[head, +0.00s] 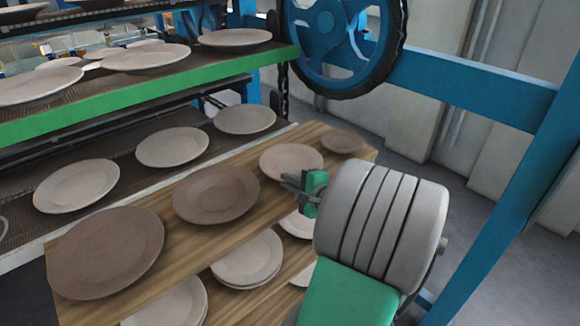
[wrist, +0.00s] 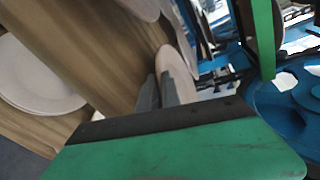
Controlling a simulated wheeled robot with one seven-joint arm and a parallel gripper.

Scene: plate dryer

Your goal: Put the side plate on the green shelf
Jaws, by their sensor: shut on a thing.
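The green shelf (head: 200,72) is the upper rack level at the upper left, with a green front edge. A green strip, probably this edge, shows in the wrist view (wrist: 263,40). My gripper (head: 292,184) is at the near rim of a light plate (head: 290,158) over the wooden board (head: 265,201). In the wrist view, my two fingers (wrist: 157,92) are closed on the rim of this pale plate (wrist: 174,66). I take it as the side plate. I cannot tell whether it still touches the board. My gripper hides part of its near rim.
Brown plates (head: 215,194) of several sizes stand on the board, with a small one (head: 343,141) just beyond the held plate. Light plates (head: 172,147) stand on the dark lower rack. Pale plates (head: 237,46) occupy the green shelf, with gaps between them. A blue wheel (head: 345,30) stands behind.

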